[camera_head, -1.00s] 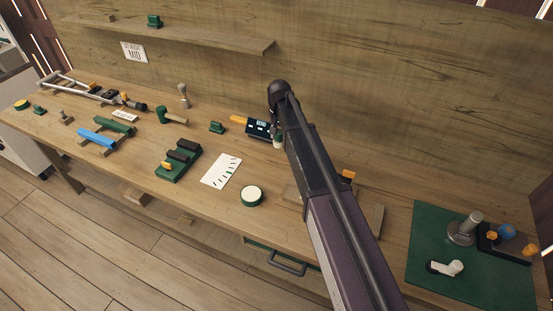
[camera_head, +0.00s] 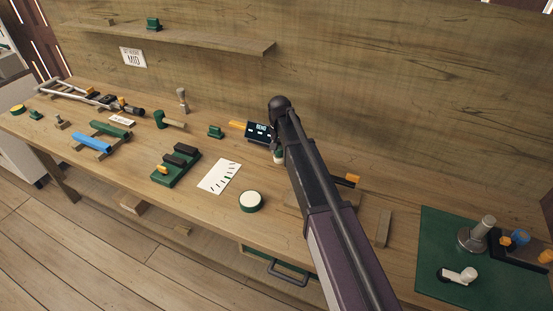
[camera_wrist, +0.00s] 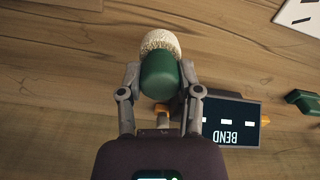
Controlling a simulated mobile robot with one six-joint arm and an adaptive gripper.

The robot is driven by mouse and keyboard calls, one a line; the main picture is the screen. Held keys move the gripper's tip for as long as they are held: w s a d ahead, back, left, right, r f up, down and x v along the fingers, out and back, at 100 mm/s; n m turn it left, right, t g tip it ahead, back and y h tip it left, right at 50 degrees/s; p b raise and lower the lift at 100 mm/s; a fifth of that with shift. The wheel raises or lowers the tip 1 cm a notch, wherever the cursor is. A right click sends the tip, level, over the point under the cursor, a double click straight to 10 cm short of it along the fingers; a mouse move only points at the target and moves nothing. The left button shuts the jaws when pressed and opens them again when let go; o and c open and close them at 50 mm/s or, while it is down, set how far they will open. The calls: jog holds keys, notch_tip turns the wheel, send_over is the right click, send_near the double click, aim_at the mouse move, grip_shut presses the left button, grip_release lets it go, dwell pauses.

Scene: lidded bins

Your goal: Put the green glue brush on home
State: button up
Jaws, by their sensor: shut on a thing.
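The green glue brush (camera_wrist: 160,76) has a green rounded body and a pale bristly end (camera_wrist: 160,42). In the wrist view it sits between the two grey fingers of my gripper (camera_wrist: 160,72), which are shut on it. In the head view only a small part of the brush (camera_head: 279,156) shows at the arm's end, close to the bench top; I cannot tell whether it touches the wood. My arm hides most of the gripper there. No place marked as home is readable.
A dark box reading BEND (camera_head: 261,131) stands right beside my gripper. A marked white card (camera_head: 218,177) and a round green-rimmed pad (camera_head: 250,201) lie in front. A green mat (camera_head: 440,225) with metal pieces is at right.

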aim_at(279, 157)
jog(key=shift+f, duration=0.1)
jog(key=shift+f+b, duration=1.8)
jog(key=shift+b, duration=0.1)
jog(key=shift+f, duration=0.15)
jog(key=o, duration=1)
notch_tip(279, 157, up, 12)
jog(key=p, duration=1.2)
jog(key=shift+r, duration=0.2)
